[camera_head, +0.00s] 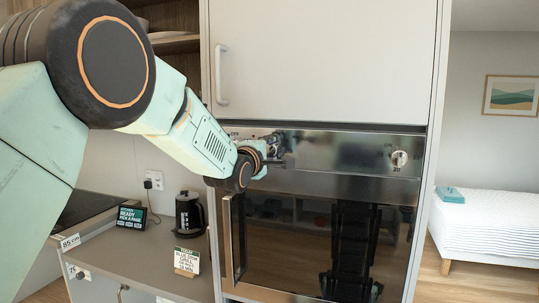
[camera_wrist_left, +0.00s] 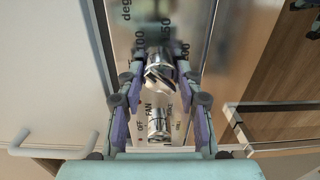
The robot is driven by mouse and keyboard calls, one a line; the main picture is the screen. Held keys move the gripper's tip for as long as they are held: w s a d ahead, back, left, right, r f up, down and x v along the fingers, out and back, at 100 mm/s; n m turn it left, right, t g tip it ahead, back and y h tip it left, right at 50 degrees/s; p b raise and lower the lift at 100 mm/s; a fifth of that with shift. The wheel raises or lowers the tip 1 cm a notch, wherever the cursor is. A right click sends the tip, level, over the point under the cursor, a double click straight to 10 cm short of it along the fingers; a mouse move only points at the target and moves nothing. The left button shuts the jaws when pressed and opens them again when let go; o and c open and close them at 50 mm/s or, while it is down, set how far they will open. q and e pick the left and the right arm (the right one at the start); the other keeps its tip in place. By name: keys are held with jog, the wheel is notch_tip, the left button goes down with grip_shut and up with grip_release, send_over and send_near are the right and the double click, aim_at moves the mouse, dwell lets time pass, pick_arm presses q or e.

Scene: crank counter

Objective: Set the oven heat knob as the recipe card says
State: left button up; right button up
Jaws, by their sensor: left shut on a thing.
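My left gripper (camera_head: 274,146) reaches the left part of the oven's control panel (camera_head: 330,150). In the left wrist view its two fingers (camera_wrist_left: 158,76) are shut on the oven heat knob (camera_wrist_left: 160,66), a shiny metal knob with degree numbers printed around it. The fingers hide part of the scale, so I cannot read the exact setting. A second metal knob (camera_wrist_left: 157,122), with OFF and FAN marked beside it, sits just below in that view. The recipe card (camera_head: 187,261) stands on the counter; "GRILL" seems legible, the smaller text is blurred. My right gripper is not in view.
The oven door handle (camera_head: 227,238) stands out below the panel. Another knob (camera_head: 399,159) is at the panel's right end. A black kettle (camera_head: 189,214) and a small dark screen (camera_head: 131,217) stand on the counter. A white cupboard door (camera_head: 320,65) is above.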

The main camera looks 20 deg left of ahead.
pick_arm(q)
jog(key=m+b, duration=0.1)
jog(key=m, duration=0.4)
jog(key=shift+f+b, duration=0.15)
jog(key=shift+b, duration=0.2)
jog(key=m+b, duration=0.1)
jog(key=m, duration=0.4)
jog(key=shift+m+b, duration=0.4)
jog(key=m, duration=0.1)
jog(key=m+b, duration=0.1)
jog(key=m, duration=0.3)
jog(key=shift+r+y+b, duration=0.25)
jog(key=shift+y+b, duration=0.05)
jog(key=shift+r+m+b, duration=0.2)
jog(key=shift+m+b, duration=0.3)
jog(key=shift+m, duration=1.9)
jog(key=shift+r, duration=0.1)
jog(key=o, duration=1.2)
jog(key=shift+f, duration=0.2)
